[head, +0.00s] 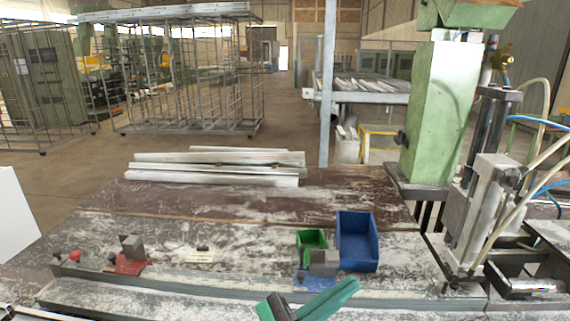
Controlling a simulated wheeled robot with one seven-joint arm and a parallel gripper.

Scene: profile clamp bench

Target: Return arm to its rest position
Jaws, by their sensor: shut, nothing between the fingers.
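A teal and black part (330,301) reaches in over the bottom edge, in front of the bench. It is cut off by the frame, and I cannot tell whether it belongs to my arm. The workbench (180,232) is dusty and worn.
On the bench are a blue bin (357,243), a green bin (312,240), a grey block on a blue base (322,262) and another on a red base (131,248). Pale profiles (215,167) lie behind. A green machine (437,115) stands right. The bench's middle is mostly clear.

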